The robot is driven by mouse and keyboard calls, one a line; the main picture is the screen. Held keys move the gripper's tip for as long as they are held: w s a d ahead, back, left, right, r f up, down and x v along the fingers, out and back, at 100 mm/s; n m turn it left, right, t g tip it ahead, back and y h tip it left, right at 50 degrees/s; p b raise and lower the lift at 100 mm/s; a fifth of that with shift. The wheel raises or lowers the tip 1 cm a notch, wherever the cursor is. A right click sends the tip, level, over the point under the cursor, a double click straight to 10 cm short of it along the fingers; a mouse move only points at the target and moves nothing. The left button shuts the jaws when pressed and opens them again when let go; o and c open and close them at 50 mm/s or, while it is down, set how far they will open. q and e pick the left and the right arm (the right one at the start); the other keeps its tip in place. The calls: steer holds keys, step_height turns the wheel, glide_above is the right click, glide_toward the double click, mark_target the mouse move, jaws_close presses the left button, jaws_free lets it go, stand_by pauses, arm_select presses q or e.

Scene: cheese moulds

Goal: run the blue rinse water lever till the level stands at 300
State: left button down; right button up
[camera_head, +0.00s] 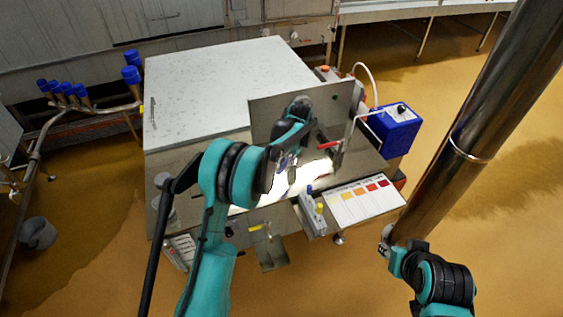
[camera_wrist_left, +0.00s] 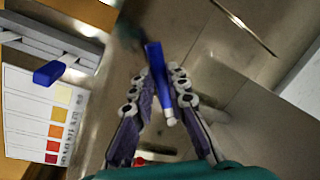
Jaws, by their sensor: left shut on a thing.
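The blue lever (camera_wrist_left: 156,72) is in the left wrist view, a blue bar with a pale tip, lying between the two fingers of my left gripper (camera_wrist_left: 158,100). The fingers are shut on it. In the head view my left gripper (camera_head: 288,168) is over the front of the steel bench, before an upright steel panel (camera_head: 275,110); my arm hides much of the lever there. No readable level or number shows in either view. A part of my right arm is at lower right; its gripper end (camera_head: 386,240) is small and unclear.
A red handle (camera_head: 329,145) is close to the right of my left gripper. A blue box (camera_head: 392,130) stands at the bench's right side. A colour chart card (camera_head: 362,199) and a grey rack (camera_head: 312,216) lie at the front right. The broad white top (camera_head: 225,85) is clear.

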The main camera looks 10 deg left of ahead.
arm_select(q)
steer(key=shift+d+n, duration=0.25)
steer(key=shift+n, duration=0.15)
steer(key=c, duration=1.5)
jaws_free()
steer(key=r, duration=0.4)
steer(key=d+r, duration=0.1)
steer(key=r, duration=0.3)
steer(key=d+r, duration=0.1)
steer(key=r, duration=0.2)
steer(key=shift+s+d+r, duration=0.2)
steer(key=shift+s+r, duration=0.05)
steer(key=shift+r, duration=0.15)
